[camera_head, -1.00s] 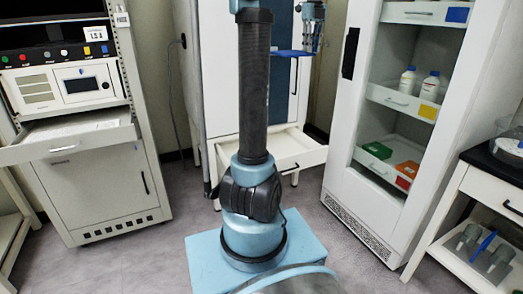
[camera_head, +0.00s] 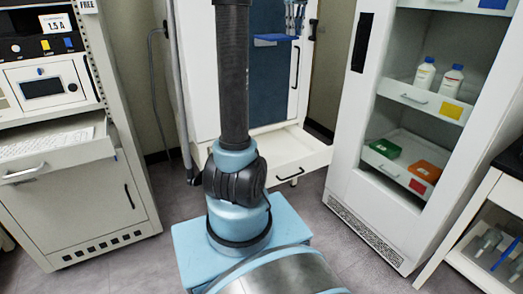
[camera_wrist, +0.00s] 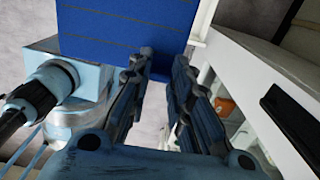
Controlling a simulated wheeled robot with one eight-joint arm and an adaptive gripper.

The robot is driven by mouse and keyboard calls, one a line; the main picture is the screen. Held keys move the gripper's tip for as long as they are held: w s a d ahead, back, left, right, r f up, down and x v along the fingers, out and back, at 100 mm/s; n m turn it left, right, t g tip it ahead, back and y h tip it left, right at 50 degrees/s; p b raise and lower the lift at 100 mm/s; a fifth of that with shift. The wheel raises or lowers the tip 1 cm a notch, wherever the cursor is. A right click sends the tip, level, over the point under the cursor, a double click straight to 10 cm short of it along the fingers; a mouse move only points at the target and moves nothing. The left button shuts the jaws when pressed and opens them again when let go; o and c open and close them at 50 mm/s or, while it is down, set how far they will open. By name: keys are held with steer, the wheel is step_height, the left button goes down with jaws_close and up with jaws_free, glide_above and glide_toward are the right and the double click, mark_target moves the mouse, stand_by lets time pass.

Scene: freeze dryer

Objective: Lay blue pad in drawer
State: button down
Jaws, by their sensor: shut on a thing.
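The blue pad (camera_head: 274,40) is held out flat by my gripper (camera_head: 293,20) at the top of the head view, in front of the dark blue front of the white cabinet. In the wrist view the blue pad (camera_wrist: 125,25) fills the upper middle, and my gripper (camera_wrist: 162,62) is shut on its near edge. An open white drawer (camera_head: 285,155) juts out low on the white cabinet, below the pad. The visible part of its inside looks empty; my arm hides its left part.
At the left, a white pull-out tray (camera_head: 55,158) holds a keyboard-like object. At the right, an open cabinet (camera_head: 350,190) has drawers with white bottles (camera_head: 424,75), a green box (camera_head: 384,150) and an orange box (camera_head: 425,171). Grey floor lies between.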

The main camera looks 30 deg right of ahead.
steer(key=shift+w+f, duration=0.1)
steer(key=w+d+f, duration=0.2)
steer(key=d+f, duration=0.1)
steer(key=f, duration=0.6)
steer(key=w+d+f, duration=0.2)
steer(key=d+f, duration=0.2)
steer(key=f, duration=0.5)
steer(key=w+d+f, duration=0.2)
steer(key=d+f, duration=0.1)
steer(key=f, duration=0.6)
steer(key=s+f, duration=0.1)
steer(key=f, duration=1.1)
steer(key=s+f, duration=0.2)
steer(key=f, duration=0.9)
steer(key=s+f, duration=0.1)
steer(key=f, duration=1.1)
steer(key=shift+s+f, duration=0.15)
steer(key=shift+f, duration=0.15)
steer(key=c, duration=1.5)
jaws_free()
steer(key=shift+o, duration=0.2)
